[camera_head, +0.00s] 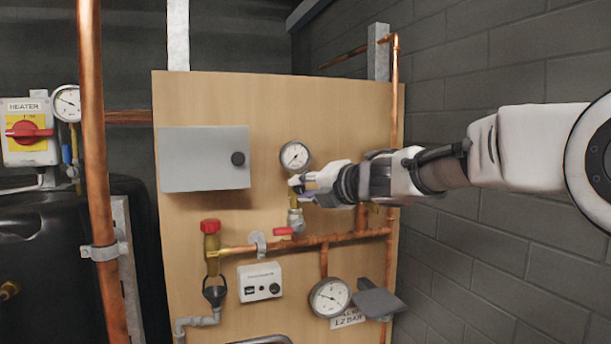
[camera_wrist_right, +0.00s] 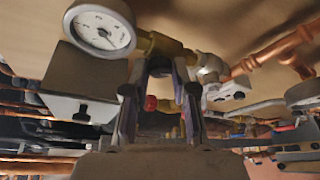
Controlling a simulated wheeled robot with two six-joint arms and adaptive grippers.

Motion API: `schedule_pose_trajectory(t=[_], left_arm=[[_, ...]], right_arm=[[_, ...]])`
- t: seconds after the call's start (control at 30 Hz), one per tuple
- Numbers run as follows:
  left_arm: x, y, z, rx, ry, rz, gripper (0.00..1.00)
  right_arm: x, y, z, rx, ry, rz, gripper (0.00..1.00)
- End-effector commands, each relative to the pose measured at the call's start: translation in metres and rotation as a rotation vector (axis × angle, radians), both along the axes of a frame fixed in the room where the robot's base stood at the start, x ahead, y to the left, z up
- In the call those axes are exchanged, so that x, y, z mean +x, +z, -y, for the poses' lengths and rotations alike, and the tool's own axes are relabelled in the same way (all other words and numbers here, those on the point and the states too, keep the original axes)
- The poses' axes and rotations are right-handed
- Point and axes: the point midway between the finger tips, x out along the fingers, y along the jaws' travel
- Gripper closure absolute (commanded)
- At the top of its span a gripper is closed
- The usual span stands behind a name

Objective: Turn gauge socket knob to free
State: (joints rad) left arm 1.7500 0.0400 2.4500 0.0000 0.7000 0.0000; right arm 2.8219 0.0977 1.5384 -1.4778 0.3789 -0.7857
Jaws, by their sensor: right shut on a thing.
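The upper pressure gauge (camera_head: 295,155), a round white dial, is mounted on the wooden panel above a brass socket fitting (camera_head: 293,201). My right gripper (camera_head: 298,188) reaches in from the right and is shut at this socket, just below the dial. In the right wrist view, the gauge (camera_wrist_right: 101,31) is at upper left and the brass fitting (camera_wrist_right: 160,45) runs right from it. The gripper's fingers (camera_wrist_right: 160,68) close around the socket knob there. The knob is mostly hidden by the fingers, so its exact angle cannot be told. My left gripper is not in view.
A grey box (camera_head: 204,160) is left of the gauge. Below are a red lever (camera_head: 284,231), a red-capped valve (camera_head: 210,226), copper pipe (camera_head: 340,238) and a lower gauge (camera_head: 329,297). A brick wall (camera_head: 500,235) bounds the right. A thick copper pipe (camera_head: 95,190) stands at left.

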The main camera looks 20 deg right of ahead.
Motion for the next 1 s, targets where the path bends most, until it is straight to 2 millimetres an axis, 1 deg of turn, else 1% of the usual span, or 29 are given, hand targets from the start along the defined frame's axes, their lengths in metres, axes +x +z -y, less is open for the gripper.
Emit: schedule_pose_trajectory(t=[0.03, 0.1, 0.4, 0.8, 1.0], left_arm=[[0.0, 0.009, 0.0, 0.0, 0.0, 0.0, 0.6], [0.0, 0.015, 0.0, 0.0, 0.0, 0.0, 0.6], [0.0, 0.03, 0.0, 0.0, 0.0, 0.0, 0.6], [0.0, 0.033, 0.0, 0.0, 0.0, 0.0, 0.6], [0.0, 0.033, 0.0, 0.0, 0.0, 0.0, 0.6]], right_arm=[[0.0, 0.006, 0.0, -0.042, -0.001, 0.002, 1.0], [0.0, 0.006, -0.001, -0.109, 0.0, 0.004, 1.0], [0.0, 0.005, -0.002, -0.395, 0.0, 0.015, 1.0], [0.0, 0.005, -0.005, -0.757, -0.001, 0.03, 1.0], [0.0, 0.005, -0.005, -0.889, -0.002, 0.034, 1.0]])
